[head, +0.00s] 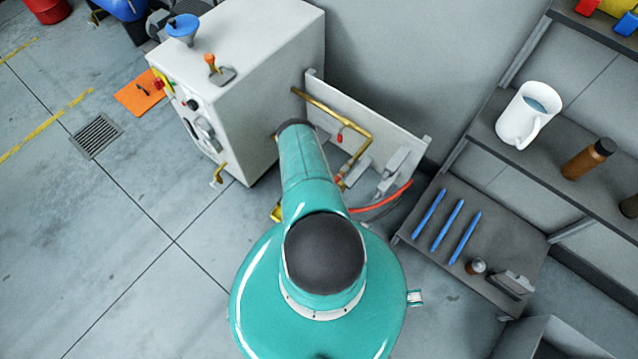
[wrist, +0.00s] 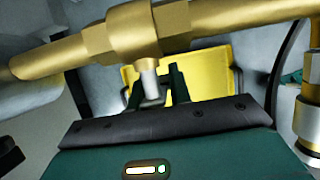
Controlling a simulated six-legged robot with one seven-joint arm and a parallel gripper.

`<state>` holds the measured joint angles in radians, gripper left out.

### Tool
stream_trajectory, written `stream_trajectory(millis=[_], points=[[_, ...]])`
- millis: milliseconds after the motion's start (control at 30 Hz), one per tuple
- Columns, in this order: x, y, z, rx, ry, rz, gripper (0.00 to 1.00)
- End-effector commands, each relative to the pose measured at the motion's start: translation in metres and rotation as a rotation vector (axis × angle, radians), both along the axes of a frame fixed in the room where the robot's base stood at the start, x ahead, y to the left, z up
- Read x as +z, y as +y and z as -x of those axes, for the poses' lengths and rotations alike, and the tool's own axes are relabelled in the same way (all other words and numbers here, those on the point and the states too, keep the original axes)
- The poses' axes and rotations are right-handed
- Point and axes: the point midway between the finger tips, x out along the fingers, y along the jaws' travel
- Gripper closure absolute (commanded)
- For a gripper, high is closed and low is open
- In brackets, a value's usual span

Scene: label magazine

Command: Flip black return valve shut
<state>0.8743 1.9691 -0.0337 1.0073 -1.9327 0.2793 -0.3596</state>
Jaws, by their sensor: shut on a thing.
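In the wrist view, a brass valve body (wrist: 134,32) sits on a brass pipe that runs across the top. A short pale stem (wrist: 148,80) comes down from it to the dark handle of the black return valve (wrist: 152,101). My gripper (wrist: 158,88) has its dark green fingers on either side of this handle and is shut on it. The handle is mostly hidden by the fingers and the gripper's front edge, so its exact angle cannot be told. In the head view, my own arm covers the gripper and this valve.
A yellow tray-like part (wrist: 215,75) lies behind the fingers. Another brass fitting (wrist: 310,120) stands close on the right. In the head view are a white cabinet (head: 265,60), a side panel with brass pipe (head: 350,118), and shelves (head: 500,215) at right.

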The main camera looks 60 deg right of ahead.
Motion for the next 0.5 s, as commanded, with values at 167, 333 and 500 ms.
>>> stream_trajectory(millis=[167, 333, 500], points=[[0.0013, -0.0007, -0.0059, -0.001, -0.007, 0.003, 1.0], [0.0012, -0.0005, -0.0075, -0.003, -0.008, 0.002, 1.0], [0.0011, -0.0004, -0.0081, -0.003, -0.008, 0.002, 0.68]])
